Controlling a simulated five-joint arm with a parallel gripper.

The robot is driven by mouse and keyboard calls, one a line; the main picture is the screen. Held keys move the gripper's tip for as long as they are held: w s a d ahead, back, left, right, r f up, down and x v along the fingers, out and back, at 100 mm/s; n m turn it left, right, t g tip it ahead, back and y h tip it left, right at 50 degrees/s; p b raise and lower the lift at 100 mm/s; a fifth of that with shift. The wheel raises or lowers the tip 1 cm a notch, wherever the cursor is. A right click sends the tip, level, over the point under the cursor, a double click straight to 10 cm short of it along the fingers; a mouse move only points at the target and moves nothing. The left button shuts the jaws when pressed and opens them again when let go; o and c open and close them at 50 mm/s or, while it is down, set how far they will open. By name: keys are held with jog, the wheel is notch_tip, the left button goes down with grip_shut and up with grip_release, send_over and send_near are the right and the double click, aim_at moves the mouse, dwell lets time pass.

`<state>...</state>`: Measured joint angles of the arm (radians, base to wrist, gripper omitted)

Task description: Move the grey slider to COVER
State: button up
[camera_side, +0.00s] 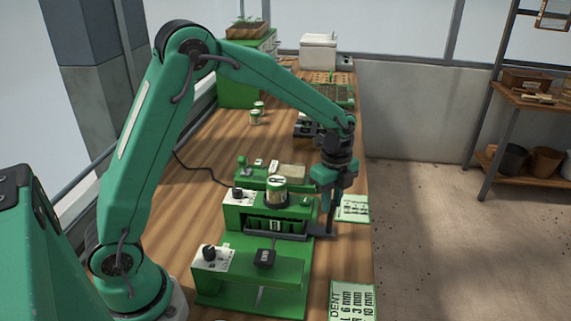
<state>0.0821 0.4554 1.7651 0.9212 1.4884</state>
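The green tray seeder (235,218) stands on the wooden bench. A dark grey flat bar (290,236) runs along its lower front to the right end and looks like the grey slider. My gripper (332,212) points down at the right end of the seeder, over the end of this bar. Its narrow fingers overlap the dark upright there, so I cannot tell whether they touch or hold it, or how far apart they are. The COVER marking is not readable from here.
A lower green unit (215,283) with a black knob and a dark block (264,258) sits in front. A jar (276,190) stands on top of the seeder. Printed cards (353,209) lie near the bench's right edge. Small jars (257,112) stand farther back; bare bench lies left.

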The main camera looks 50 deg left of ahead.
grip_shut()
jog(key=shift+w, duration=0.1)
jog(key=w+a, duration=0.7)
jog(key=shift+w+a, duration=0.2)
jog(key=o, duration=0.8)
grip_release()
jog(key=shift+o, duration=0.2)
jog(key=shift+r, duration=0.15)
notch_tip(320, 180, up, 8)
jog(key=shift+f, duration=0.2)
jog(key=shift+s+r, duration=0.1)
jog(key=shift+s, duration=0.05)
